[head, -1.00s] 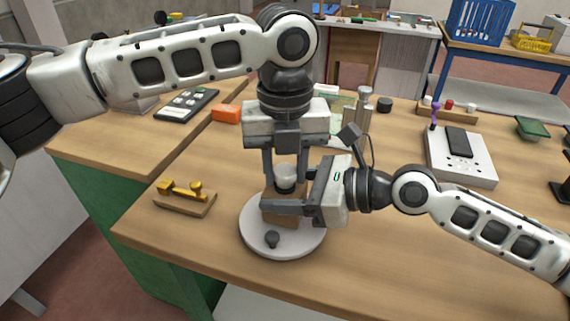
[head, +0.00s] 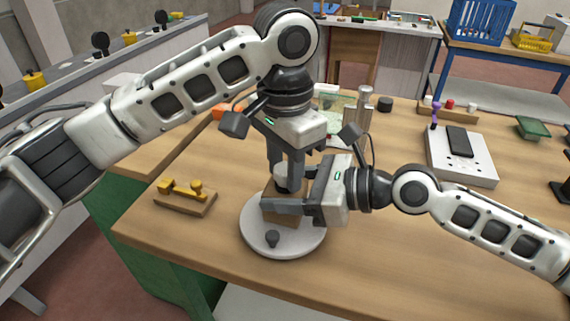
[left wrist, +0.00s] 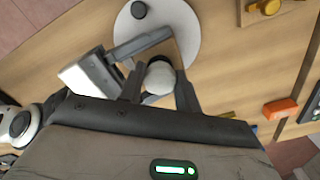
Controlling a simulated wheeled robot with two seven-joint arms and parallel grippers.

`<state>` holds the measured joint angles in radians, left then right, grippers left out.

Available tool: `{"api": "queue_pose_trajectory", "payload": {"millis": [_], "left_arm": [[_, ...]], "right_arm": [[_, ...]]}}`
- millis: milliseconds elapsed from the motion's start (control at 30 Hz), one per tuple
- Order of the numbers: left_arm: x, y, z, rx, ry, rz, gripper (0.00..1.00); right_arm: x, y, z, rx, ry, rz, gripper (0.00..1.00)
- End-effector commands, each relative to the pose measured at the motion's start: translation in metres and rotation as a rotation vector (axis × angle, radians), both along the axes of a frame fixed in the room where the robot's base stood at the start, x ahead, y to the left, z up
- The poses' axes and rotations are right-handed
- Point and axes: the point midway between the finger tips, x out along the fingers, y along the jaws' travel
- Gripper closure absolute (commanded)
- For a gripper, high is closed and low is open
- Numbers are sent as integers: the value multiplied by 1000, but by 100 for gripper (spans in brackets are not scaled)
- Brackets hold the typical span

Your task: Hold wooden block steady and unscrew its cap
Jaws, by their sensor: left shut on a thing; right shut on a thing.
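The wooden block (head: 287,216) stands on a round white plate (head: 255,232) on the table. The block also shows in the left wrist view (left wrist: 164,48), partly hidden by the grippers. My right gripper (head: 287,206) is shut on the block from the right side. The cap (head: 281,177) is on top of the block; in the left wrist view it is a pale round top (left wrist: 159,77). My left gripper (head: 286,175) points down from above and is shut on the cap. It is turned at the wrist, and its fingers hide part of the cap.
A small wooden board with brass parts (head: 185,195) lies to the left. An orange block (head: 222,111), metal cylinders (head: 364,108) and a white panel box (head: 462,160) stand farther back. The table at front right is clear.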

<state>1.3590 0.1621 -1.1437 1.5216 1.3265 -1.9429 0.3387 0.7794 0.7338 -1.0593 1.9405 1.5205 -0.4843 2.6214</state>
Motion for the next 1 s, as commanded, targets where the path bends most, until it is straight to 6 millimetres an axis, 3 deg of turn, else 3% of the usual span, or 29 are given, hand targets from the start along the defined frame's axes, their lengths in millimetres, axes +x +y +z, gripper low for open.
{"api": "queue_pose_trajectory", "payload": {"millis": [133,1000], "left_arm": [[0,0,0,-1,1,177,94],[0,0,8,0,-1,168,94]], "right_arm": [[0,0,0,0,0,0,100],[0,0,0,0,0,0,100]]}}
